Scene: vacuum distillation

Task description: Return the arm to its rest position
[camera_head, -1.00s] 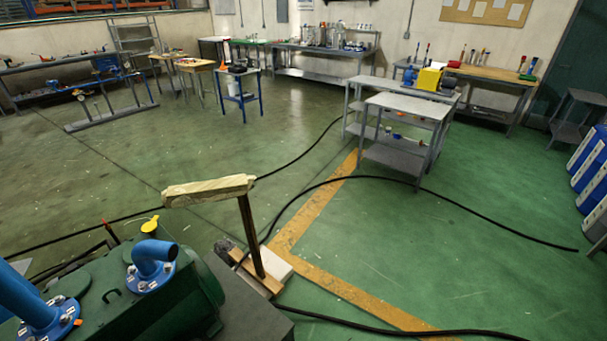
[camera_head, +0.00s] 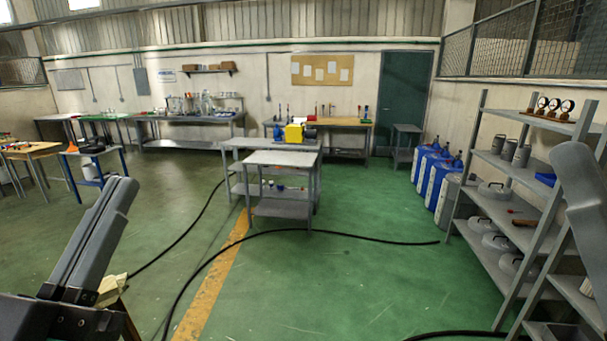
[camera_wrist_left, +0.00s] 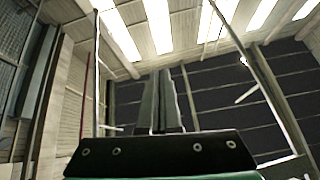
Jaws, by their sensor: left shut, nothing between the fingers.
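My left gripper (camera_head: 122,188) stands at the lower left of the head view, its grey fingers pointing up and slightly right. The fingers are together with nothing between them. In the left wrist view the closed fingers (camera_wrist_left: 160,78) point up toward the roof lights and walls, with nothing near their tips. At the right edge of the head view a grey finger-shaped part of my right gripper (camera_head: 583,172) shows, cut off by the frame. Its opening cannot be told.
A pale block on a wooden post (camera_head: 112,288) is partly hidden behind my left gripper. Grey shelves (camera_head: 490,198) with pots and gauges stand at the right. A grey table (camera_head: 283,158) with a yellow device (camera_head: 294,133) is mid-room. Black hoses cross the open green floor (camera_head: 350,280).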

